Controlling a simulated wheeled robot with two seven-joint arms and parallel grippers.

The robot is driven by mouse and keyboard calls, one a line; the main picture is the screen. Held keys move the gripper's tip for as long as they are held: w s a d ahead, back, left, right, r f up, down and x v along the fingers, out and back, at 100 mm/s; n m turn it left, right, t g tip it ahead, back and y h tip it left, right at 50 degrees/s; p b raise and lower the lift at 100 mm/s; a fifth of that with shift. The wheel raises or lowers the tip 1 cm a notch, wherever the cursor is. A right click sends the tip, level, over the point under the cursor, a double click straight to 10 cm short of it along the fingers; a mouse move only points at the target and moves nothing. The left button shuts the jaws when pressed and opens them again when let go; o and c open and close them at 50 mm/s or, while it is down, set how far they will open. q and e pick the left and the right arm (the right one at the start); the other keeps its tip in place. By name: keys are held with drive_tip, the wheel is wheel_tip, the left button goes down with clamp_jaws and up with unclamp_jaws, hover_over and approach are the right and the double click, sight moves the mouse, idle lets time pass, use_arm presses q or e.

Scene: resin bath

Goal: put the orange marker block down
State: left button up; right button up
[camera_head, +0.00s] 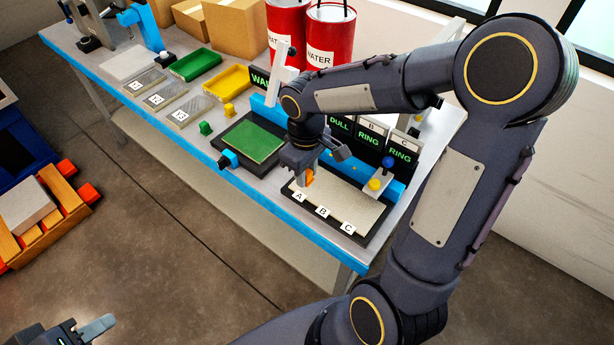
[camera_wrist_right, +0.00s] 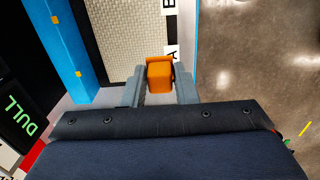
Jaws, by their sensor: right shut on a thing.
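The orange marker block (camera_head: 308,178) is between the fingers of my right gripper (camera_head: 302,174), over the edge of the pale textured plate (camera_head: 345,212) near the label A (camera_head: 299,196). In the right wrist view the block (camera_wrist_right: 160,76) sits between both fingertips of the right gripper (camera_wrist_right: 160,88), close to the label A (camera_wrist_right: 173,53). Whether the block's underside touches the surface cannot be seen. My left gripper (camera_head: 88,330) is partly in view at the bottom left corner, far from the bench; its opening is unclear.
Labels B (camera_head: 322,211) and C (camera_head: 347,228) line the plate's front edge. Signs reading DULL (camera_head: 341,123) and RING (camera_head: 368,140) stand behind it. A green pad (camera_head: 253,141) lies to the left. Yellow (camera_head: 375,184) and blue (camera_head: 388,161) knobs stand to the right. Red water drums (camera_head: 330,40) stand behind.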

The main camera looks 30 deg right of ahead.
sight(307, 180)
drive_tip(key=shift+w+d+f, duration=0.25)
drive_tip(key=shift+w+f, duration=0.1)
drive_tip(key=shift+f, duration=0.2)
drive_tip(key=shift+w+d+f, duration=0.1)
drive_tip(key=shift+w+f, duration=0.05)
drive_tip(key=shift+f, duration=0.8)
drive_tip(key=shift+w+d+f, duration=0.1)
drive_tip(key=shift+f, duration=0.8)
drive_tip(key=shift+f, duration=0.2)
drive_tip(key=o, duration=0.9)
drive_tip(key=shift+o, duration=0.2)
drive_tip(key=shift+r, duration=0.15)
